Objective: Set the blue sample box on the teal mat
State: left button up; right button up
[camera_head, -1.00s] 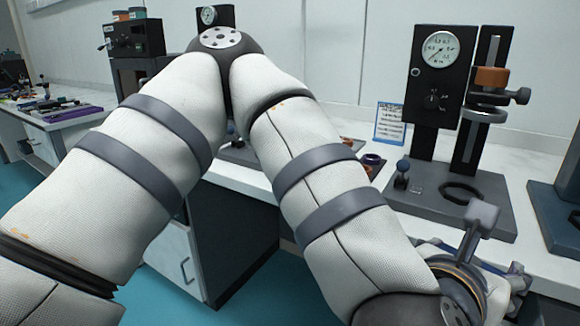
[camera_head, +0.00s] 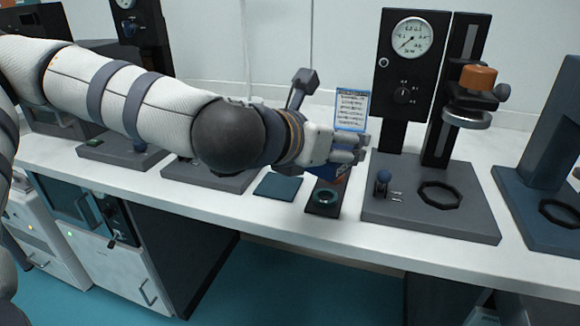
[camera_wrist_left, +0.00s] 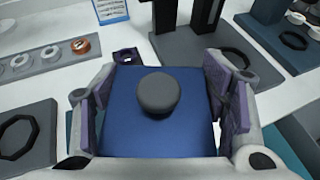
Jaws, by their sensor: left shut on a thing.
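My left gripper (camera_head: 345,150) reaches in from the left above the white bench, near the small dark stand. In the left wrist view its two purple-padded fingers (camera_wrist_left: 160,112) are shut on the blue sample box (camera_wrist_left: 185,130), which has a dark round knob on top. In the head view only a little of the box (camera_head: 322,171) shows beneath the gripper; the rest is hidden. The teal mat (camera_head: 278,186) lies flat on the bench, left of and nearer than the gripper, with nothing seen on it. My right gripper is not in view.
A small dark stand with a ring (camera_head: 323,198) is just right of the mat. A gauge instrument (camera_head: 408,60) on a grey base (camera_head: 415,222) stands further right. A grey base plate (camera_head: 210,178) lies left of the mat. A printed card (camera_head: 351,110) stands behind the gripper.

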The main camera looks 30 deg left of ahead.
pick_arm(q)
jog(key=shift+w+a+r, duration=0.15)
jog(key=shift+a+r, duration=0.1)
jog(key=shift+a, duration=0.05)
jog(key=w+a+f, duration=0.3)
jog(key=a+f, duration=0.1)
jog(key=a, duration=0.3)
jog(key=b, duration=0.2)
send_over(285, 181)
notch_tip(285, 181, down, 6)
jog(key=shift+d+f, duration=0.1)
notch_tip(285, 181, down, 3)
jog(key=shift+f+b, duration=0.15)
jog(key=shift+b, duration=0.35)
jog(key=shift+r, duration=0.2)
jog(key=shift+f, duration=0.2)
jog(key=o, duration=1.4)
jog(key=shift+c, duration=0.2)
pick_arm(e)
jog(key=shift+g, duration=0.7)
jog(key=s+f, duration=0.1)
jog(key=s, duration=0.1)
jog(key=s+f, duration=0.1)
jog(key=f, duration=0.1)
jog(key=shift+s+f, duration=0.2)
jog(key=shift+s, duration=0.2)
pick_arm(q)
jog(key=shift+r, duration=0.1)
